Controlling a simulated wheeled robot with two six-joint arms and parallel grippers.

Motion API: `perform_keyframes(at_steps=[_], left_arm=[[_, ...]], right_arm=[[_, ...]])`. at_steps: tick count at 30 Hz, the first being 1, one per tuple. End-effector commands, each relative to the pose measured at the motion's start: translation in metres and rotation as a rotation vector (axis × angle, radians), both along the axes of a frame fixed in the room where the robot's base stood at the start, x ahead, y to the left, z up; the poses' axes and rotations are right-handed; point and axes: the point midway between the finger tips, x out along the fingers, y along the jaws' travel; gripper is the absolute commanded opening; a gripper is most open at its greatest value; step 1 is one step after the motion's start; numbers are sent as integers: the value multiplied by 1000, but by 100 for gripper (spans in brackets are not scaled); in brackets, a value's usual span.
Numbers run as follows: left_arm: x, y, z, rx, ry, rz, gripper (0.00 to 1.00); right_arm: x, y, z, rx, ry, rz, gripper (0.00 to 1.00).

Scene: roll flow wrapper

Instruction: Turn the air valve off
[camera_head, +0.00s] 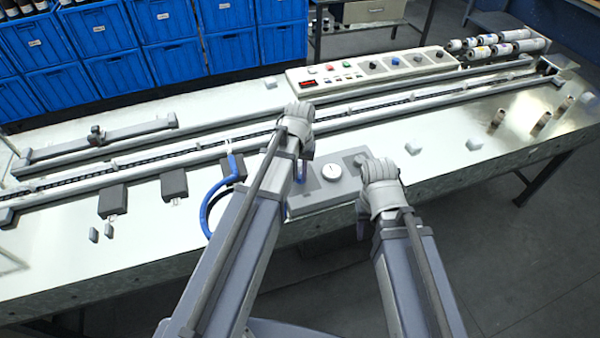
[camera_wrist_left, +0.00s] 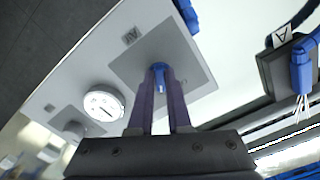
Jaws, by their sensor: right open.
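A light grey panel (camera_head: 308,208) at the table's front edge carries a white round gauge (camera_head: 331,171). The air valve's blue handle (camera_wrist_left: 160,70) stands on a darker grey square plate (camera_wrist_left: 190,62) in the left wrist view. The gauge also shows in the left wrist view (camera_wrist_left: 103,104). My right gripper (camera_head: 362,160) is open at the panel's right end, its fingers mostly hidden.
A blue hose (camera_head: 208,203) curves from the table beside the left arm. Dark blocks (camera_head: 113,200) stand left of it. Long rails (camera_head: 160,152) cross the table behind. A control panel (camera_head: 372,74) and rollers (camera_head: 495,45) stand farther back.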

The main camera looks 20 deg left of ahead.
Motion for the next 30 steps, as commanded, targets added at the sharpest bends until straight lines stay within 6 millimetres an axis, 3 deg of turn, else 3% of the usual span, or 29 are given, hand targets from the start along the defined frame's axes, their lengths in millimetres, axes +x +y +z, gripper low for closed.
perform_keyframes(at_steps=[4, 20, 30], left_arm=[[0, 0, 0, 0, 0, 0, 0], [0, 0, 0, 0, 0, 15, 0], [0, -1, 0, 0, 0, 203, 0]], right_arm=[[0, 0, 0, 0, 0, 0, 50], [0, 0, 0, 0, 0, 0, 50], [0, 0, 0, 0, 0, 0, 50]])
